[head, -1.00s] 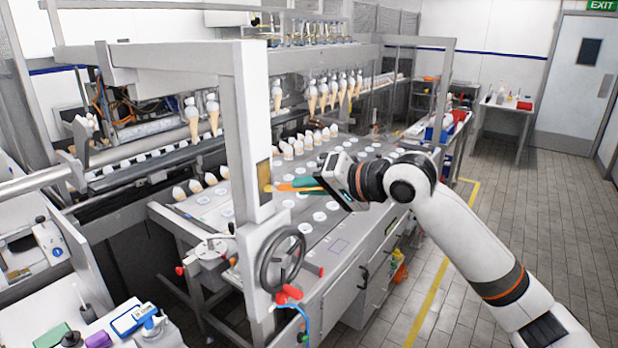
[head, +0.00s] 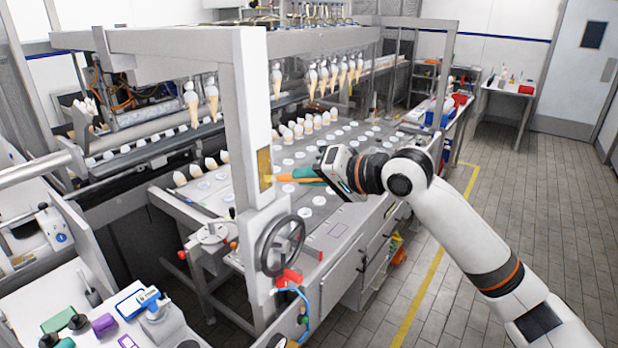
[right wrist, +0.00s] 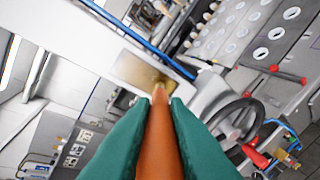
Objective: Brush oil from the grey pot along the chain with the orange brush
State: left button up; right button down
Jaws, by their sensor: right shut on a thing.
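The orange brush (head: 299,179) is held in my right gripper (head: 316,175), whose green fingers are shut on its handle. The brush points left, its tip at the lower part of a brownish-gold opening (head: 264,164) in the machine's front post. In the right wrist view, the brush (right wrist: 160,135) runs forward between the fingers towards that opening (right wrist: 136,72). I cannot tell whether the tip touches anything inside. I cannot make out the chain itself. I cannot single out the grey pot for sure. My left gripper is not in view.
A handwheel (head: 280,245) with red parts sits just below the brush on the post. The machine's bed (head: 335,200) with rows of round holes lies behind. Cones hang above it. A bench at lower left holds a purple cylinder (head: 104,325) and other items.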

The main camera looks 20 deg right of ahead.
jog(key=shift+r, duration=3.35)
jog(key=shift+f+b, duration=0.7)
jog(key=shift+f, duration=1.75)
notch_tip(320, 180, down, 4)
jog(key=shift+f+b, duration=0.1)
jog(key=shift+b, duration=0.3)
jog(key=shift+s+d, duration=0.9)
jog(key=shift+s, duration=0.3)
jog(key=shift+s+d, duration=0.9)
jog(key=shift+s, duration=0.25)
